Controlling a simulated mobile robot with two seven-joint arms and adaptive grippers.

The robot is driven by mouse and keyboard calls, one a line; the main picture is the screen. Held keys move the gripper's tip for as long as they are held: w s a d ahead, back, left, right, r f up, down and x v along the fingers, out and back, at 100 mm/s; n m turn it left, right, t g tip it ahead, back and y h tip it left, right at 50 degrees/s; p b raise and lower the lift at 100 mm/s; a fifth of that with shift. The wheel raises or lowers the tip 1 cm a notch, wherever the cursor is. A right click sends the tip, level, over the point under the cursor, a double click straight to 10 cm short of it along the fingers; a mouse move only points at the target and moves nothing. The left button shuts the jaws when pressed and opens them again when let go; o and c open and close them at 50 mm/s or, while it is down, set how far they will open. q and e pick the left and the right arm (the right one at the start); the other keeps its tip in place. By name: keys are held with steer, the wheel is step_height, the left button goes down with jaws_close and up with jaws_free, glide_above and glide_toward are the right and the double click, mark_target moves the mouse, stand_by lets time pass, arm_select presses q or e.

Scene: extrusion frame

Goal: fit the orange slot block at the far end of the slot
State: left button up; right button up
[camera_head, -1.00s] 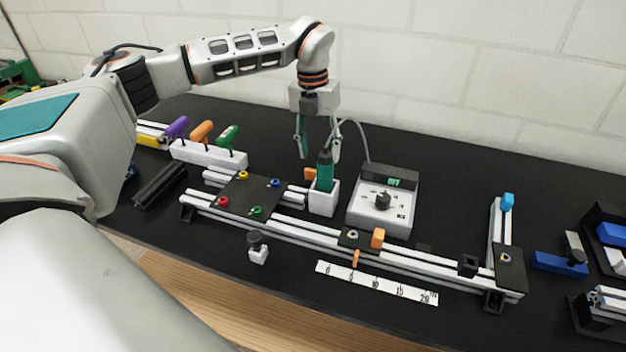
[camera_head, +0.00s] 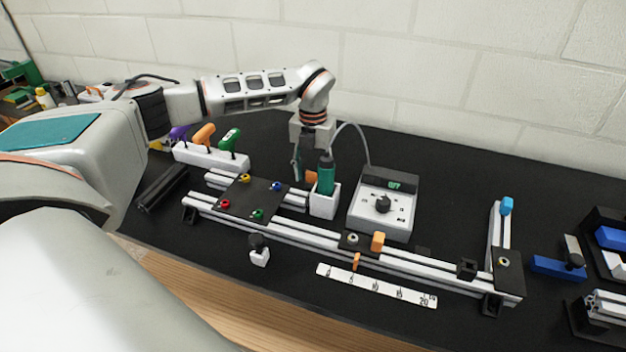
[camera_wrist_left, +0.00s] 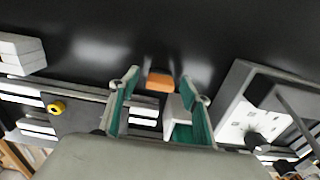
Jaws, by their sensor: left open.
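An orange block (camera_head: 311,176) lies on the black table behind the white holder of the green screwdriver, partly hidden by it. In the left wrist view the orange block (camera_wrist_left: 160,82) shows between and just beyond my fingertips. My left gripper (camera_wrist_left: 160,97) is open and empty, pointing down. In the head view my left gripper (camera_head: 309,166) is low beside the block, partly hidden by the screwdriver; contact cannot be told. Another orange block (camera_head: 378,242) sits on the long slotted rail (camera_head: 300,236). My right gripper is not in view.
The green screwdriver (camera_head: 326,174) stands in its white holder (camera_head: 324,203) close in front of my gripper. A grey control box (camera_head: 385,205) with a cable is to the right. A white ruler (camera_head: 376,287) lies in front. Bare table lies behind the block.

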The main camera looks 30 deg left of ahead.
mark_target(313, 173)
arm_select(q)
steer(key=c, duration=1.3)
steer(key=shift+r, duration=0.15)
step_height(313, 173, up, 20)
steer(key=b, duration=0.1)
